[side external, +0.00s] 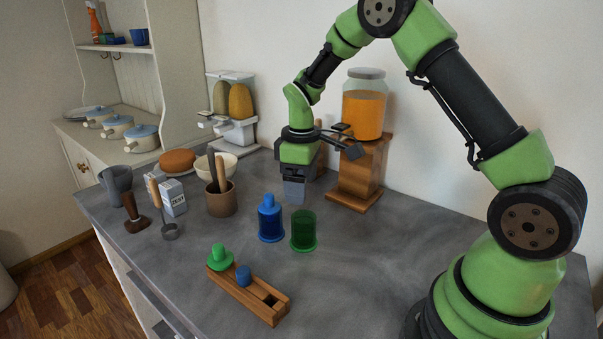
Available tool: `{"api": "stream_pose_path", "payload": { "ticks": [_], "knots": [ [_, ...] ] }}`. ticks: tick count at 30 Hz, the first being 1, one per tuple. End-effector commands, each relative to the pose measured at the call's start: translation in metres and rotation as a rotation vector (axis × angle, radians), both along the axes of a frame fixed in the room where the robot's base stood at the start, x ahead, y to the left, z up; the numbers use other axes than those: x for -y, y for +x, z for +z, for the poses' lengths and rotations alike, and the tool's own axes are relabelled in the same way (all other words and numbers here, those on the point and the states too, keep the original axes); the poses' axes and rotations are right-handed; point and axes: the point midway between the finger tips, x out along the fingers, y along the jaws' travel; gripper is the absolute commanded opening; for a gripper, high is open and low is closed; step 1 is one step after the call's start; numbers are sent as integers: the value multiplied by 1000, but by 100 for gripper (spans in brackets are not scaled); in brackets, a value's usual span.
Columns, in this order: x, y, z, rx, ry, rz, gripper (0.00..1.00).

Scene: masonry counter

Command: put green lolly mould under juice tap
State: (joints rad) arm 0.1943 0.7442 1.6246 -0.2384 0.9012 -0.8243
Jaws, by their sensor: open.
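The green lolly mould (303,231) is a translucent green cup standing upright on the grey counter, without a lid on it. A blue mould (270,220) with a blue top stands just left of it. The juice dispenser (365,108) is a jar of orange juice with a grey lid on a wooden stand (359,172), behind and right of the moulds. Its tap is not clear, as my wrist parts overlap that area. My gripper (294,194) points down, open, behind the two moulds and left of the stand. I see nothing held in it.
A wooden rack (272,303) at the front holds a green lid (220,257) and a small blue piece (243,275). A brown pot (220,199) with utensils, a white bowl (217,165) and a two-hopper dispenser (232,110) stand left. Counter right of the green mould is clear.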

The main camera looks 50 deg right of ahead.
Motion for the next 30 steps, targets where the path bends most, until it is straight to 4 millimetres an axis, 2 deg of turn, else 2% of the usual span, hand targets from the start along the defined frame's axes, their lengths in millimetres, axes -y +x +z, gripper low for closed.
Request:
{"api": "stream_pose_path", "payload": {
  "ticks": [8, 13, 18, 21, 25, 30],
  "knots": [
    [-4, -3, 35, 25, 2, -24, 77],
    [-24, -24, 90, 135, 24, -147, 77],
    [-50, -69, 145, 273, 89, -320, 77],
    [-64, -101, 167, 349, 146, -419, 77],
    [-79, -142, 183, 432, 234, -540, 77],
    [-90, -182, 185, 504, 339, -657, 77]
  ]
}}
